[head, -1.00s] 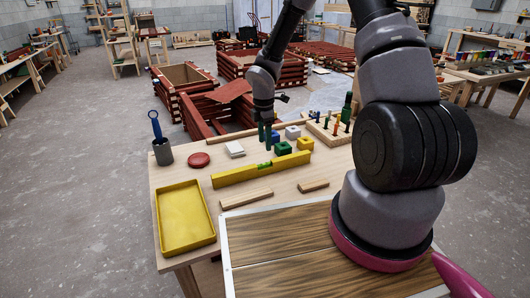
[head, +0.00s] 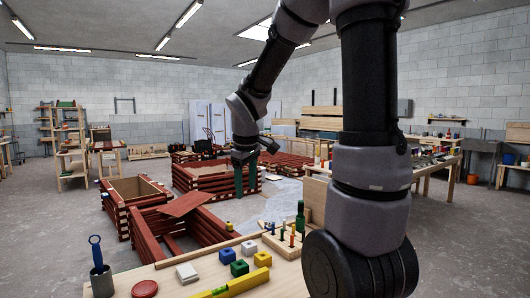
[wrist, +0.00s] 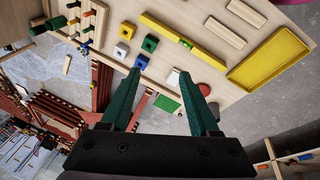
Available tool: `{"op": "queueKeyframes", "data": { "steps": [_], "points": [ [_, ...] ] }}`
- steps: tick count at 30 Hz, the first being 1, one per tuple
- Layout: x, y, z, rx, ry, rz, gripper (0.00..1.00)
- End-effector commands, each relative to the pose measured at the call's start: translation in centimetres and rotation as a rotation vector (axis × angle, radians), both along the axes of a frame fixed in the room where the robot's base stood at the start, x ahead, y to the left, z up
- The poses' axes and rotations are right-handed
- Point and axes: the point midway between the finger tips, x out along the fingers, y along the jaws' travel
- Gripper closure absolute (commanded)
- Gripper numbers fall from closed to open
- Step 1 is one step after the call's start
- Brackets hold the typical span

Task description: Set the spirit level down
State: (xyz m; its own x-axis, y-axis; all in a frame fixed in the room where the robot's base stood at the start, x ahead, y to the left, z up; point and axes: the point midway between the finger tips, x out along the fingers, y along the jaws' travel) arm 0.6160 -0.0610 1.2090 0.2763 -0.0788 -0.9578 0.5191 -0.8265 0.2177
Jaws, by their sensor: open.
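The yellow spirit level (head: 241,283) with a green vial lies along the tabletop (head: 158,275), cut off by the lower edge of the head view. The whole level (wrist: 207,55) shows in the wrist view, lying on the table with nothing holding it. My gripper (head: 246,188) points down with its two green fingers apart and empty. In the wrist view my gripper (wrist: 159,75) has clear space between its fingertips, and the level lies beyond them, apart from both.
Blue (wrist: 141,62), green (wrist: 150,43) and white blocks stand beside the level. A pegboard (head: 282,243), a cup with a blue-handled tool (head: 101,279) and a red disc (head: 144,289) share the table. A yellow tray (wrist: 268,60) and two battens lie past the level. Red timber boxes (head: 180,228) stand behind.

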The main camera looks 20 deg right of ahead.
Motion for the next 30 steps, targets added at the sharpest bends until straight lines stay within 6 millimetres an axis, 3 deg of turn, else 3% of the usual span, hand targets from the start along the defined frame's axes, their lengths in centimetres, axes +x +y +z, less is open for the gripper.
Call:
{"op": "queueKeyframes", "data": {
  "steps": [1, 6, 12, 15, 20, 30],
  "points": [
    [-1.5, -0.2, 2.1, 0.041, -0.047, -0.092, 0.38],
    [-6.7, -0.5, 7.0, 0.235, -0.161, -0.405, 0.38],
    [-12.0, -0.1, 10.5, 0.489, -0.242, -0.68, 0.38],
    [-13.6, 0.2, 11.3, 0.578, -0.258, -0.758, 0.38],
    [-14.7, 0.4, 11.8, 0.643, -0.262, -0.811, 0.38],
    [-14.7, 0.4, 11.8, 0.646, -0.262, -0.813, 0.38]
  ]
}}
